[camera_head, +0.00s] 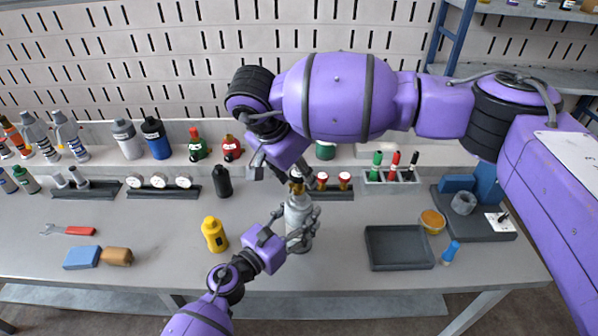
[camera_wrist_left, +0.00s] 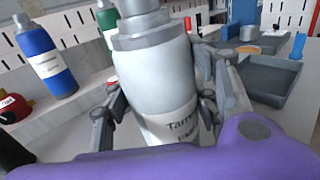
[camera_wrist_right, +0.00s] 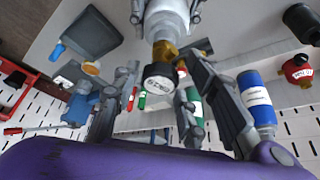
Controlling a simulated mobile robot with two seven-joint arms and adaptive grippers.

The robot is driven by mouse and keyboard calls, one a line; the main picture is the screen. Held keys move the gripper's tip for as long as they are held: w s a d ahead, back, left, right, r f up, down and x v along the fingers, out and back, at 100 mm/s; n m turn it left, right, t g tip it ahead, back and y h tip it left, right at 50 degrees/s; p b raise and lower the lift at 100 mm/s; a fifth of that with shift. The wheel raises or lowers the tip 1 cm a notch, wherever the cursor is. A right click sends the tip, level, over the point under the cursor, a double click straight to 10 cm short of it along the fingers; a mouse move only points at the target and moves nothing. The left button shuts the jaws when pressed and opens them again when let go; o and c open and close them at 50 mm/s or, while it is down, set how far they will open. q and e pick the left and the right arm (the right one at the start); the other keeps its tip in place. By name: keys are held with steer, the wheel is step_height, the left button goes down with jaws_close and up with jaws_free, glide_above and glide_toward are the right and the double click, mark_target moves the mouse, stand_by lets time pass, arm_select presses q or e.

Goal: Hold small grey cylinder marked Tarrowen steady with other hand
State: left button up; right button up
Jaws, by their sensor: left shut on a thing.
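The small grey cylinder (camera_head: 298,219) marked Tarrowen stands upright near the middle of the bench. Its label shows partly in the left wrist view (camera_wrist_left: 172,127). My left gripper (camera_head: 300,232) is shut on its body, one finger on each side. A brass fitting (camera_wrist_right: 164,50) with a dark round gauge or cap (camera_wrist_right: 159,77) sits at the cylinder's top. My right gripper (camera_head: 279,170) is just above, its fingers spread on either side of the fitting. A gap shows between the left finger and the cap, so it looks open. The cap's face is not readable.
An empty dark tray (camera_head: 400,247) lies to the right. The front left holds a brush (camera_head: 98,257).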

steer(key=m+g, duration=0.1)
steer(key=m, duration=0.1)
steer(key=m+h, duration=0.1)
steer(key=m, duration=0.2)
steer(key=shift+g, duration=0.4)
steer(key=shift+m, duration=0.5)
steer(key=m+g, duration=0.2)
steer(key=m, duration=0.1)
steer(key=shift+m, duration=0.3)
steer(key=shift+m+g, duration=0.4)
steer(key=shift+m, duration=0.8)
